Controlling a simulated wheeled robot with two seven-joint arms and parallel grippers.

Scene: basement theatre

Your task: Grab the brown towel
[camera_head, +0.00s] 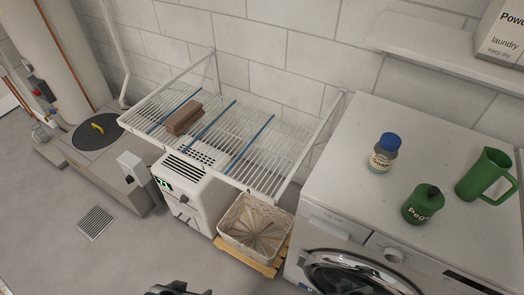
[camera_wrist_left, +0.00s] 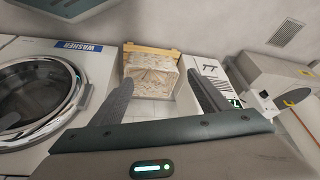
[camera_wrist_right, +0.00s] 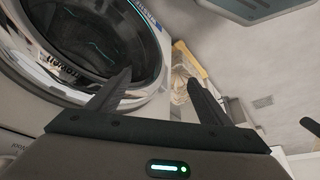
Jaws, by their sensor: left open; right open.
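The brown towel (camera_head: 184,117) lies folded on the white wire rack (camera_head: 262,166), toward its left end between blue strips. My left gripper (camera_head: 178,289) shows only at the bottom edge of the head view, well below and apart from the towel. In the left wrist view my left gripper (camera_wrist_left: 163,88) has its fingers spread with nothing between them. In the right wrist view my right gripper (camera_wrist_right: 158,90) is also open and empty, in front of the washer. The towel is not visible in either wrist view.
A white appliance (camera_head: 185,187) and a patterned basket (camera_head: 254,224) stand below the rack. The washer (camera_head: 330,185) at right carries a blue-capped jar (camera_head: 384,153), a green canister (camera_head: 422,204) and a green jug (camera_head: 486,176). A shelf (camera_head: 440,49) juts out above.

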